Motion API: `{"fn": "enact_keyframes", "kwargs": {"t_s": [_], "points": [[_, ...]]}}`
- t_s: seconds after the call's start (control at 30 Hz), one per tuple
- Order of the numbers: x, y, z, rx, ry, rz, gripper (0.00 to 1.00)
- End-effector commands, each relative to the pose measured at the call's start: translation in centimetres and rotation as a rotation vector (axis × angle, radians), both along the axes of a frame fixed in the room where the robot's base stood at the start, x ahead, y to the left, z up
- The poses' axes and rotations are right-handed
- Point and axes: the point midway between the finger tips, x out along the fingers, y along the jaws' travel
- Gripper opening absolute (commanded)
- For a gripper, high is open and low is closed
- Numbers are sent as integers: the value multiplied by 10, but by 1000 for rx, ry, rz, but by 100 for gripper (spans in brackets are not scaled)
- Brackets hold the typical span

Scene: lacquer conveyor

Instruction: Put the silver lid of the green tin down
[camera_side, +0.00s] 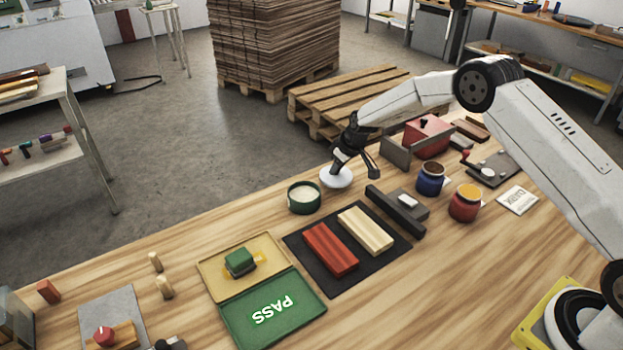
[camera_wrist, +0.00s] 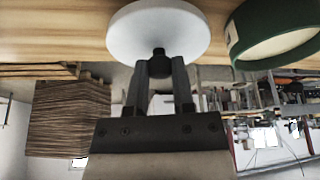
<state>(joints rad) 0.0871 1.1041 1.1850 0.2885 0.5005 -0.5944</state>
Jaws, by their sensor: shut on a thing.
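The silver lid (camera_side: 336,180), a pale round disc, is beside the green tin near the table's far edge. In the wrist view the lid (camera_wrist: 158,30) shows a dark knob at its middle, between the fingertips. My gripper (camera_side: 342,165) is shut on this knob; its fingers (camera_wrist: 159,65) also show in the wrist view. I cannot tell whether the lid touches the table or hangs just above it. The green tin (camera_side: 304,200) stands open and upright left of the lid, with pale contents. It is partly seen in the wrist view (camera_wrist: 275,50).
A black mat (camera_side: 333,281) with red and cream bars lies in front. A dark block (camera_side: 395,212), a blue jar (camera_side: 430,181) and a red jar (camera_side: 464,207) stand to the right. The PASS panel (camera_side: 240,325) is at front left. Bare wood (camera_side: 235,232) lies left of the tin.

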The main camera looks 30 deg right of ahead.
Motion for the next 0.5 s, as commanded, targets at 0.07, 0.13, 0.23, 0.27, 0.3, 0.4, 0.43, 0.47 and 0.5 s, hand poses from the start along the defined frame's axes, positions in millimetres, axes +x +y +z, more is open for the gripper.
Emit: {"fn": "enact_keyframes", "kwargs": {"t_s": [0.07,0.13,0.23,0.27,0.3,0.4,0.43,0.47,0.5], "points": [[0,0,-11,0,2,0,0],[0,0,-19,0,2,0,0],[0,0,-27,-1,2,0,0],[0,0,-29,0,1,0,0],[0,0,-30,-1,0,0,0],[0,0,-30,-1,-1,0,0],[0,0,-30,-1,-1,0,0],[0,0,-30,-1,-1,0,0],[0,0,-30,-1,-1,0,0]]}}
